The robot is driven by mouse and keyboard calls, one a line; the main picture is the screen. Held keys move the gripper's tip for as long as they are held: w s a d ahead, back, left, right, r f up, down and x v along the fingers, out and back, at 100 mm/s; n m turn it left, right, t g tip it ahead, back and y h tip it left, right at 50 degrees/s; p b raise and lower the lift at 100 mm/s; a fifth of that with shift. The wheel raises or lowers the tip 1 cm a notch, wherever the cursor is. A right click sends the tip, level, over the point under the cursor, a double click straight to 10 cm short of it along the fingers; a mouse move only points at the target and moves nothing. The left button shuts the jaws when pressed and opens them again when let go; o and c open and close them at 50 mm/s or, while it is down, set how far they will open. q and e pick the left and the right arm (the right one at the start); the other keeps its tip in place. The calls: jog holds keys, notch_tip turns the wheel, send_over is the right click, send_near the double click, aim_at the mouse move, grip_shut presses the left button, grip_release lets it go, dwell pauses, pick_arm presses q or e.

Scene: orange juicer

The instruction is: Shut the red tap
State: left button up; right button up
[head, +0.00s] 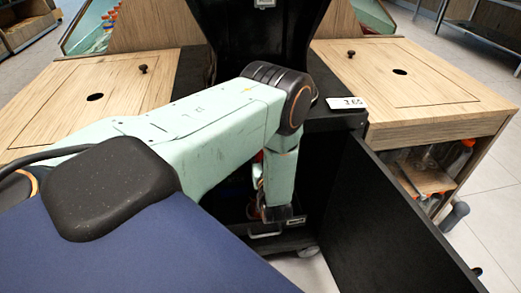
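My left arm comes in from the left and crosses the front of the black juicer (258,30). Its forearm hangs down in front of the juicer's open lower cabinet. My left gripper (272,212) is at the bottom of that forearm, dark and mostly hidden; I cannot tell if it is open or shut. A small red-orange patch (259,156) shows beside the arm, and a reddish piece (253,209) shows by the gripper. I cannot tell whether either is the red tap, or whether the gripper touches it. My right gripper is out of view.
The black cabinet door (385,225) stands open to the right. Wooden counters flank the juicer on the left (60,105) and right (440,80). A price tag (346,103) sits on the juicer's ledge. Bottles (455,158) lie under the right counter. A drawer handle (265,234) shows low down.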

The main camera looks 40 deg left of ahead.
pick_arm(q)
grip_shut()
dwell(0.3)
jog(key=shift+s+n, duration=0.1)
jog(key=shift+n, duration=0.3)
jog(key=shift+s+a+f+n+p, duration=0.3)
jog(key=shift+f+n+p, duration=0.2)
jog(key=shift+n, duration=2.35)
jog(key=shift+s+a+f+n+p, duration=0.25)
jog(key=shift+s+f+n+p, duration=0.2)
jog(key=shift+n, duration=2.45)
jog(key=shift+s+a+f+n+p, duration=0.3)
jog(key=shift+f+n+p, duration=0.2)
jog(key=shift+n, duration=2.35)
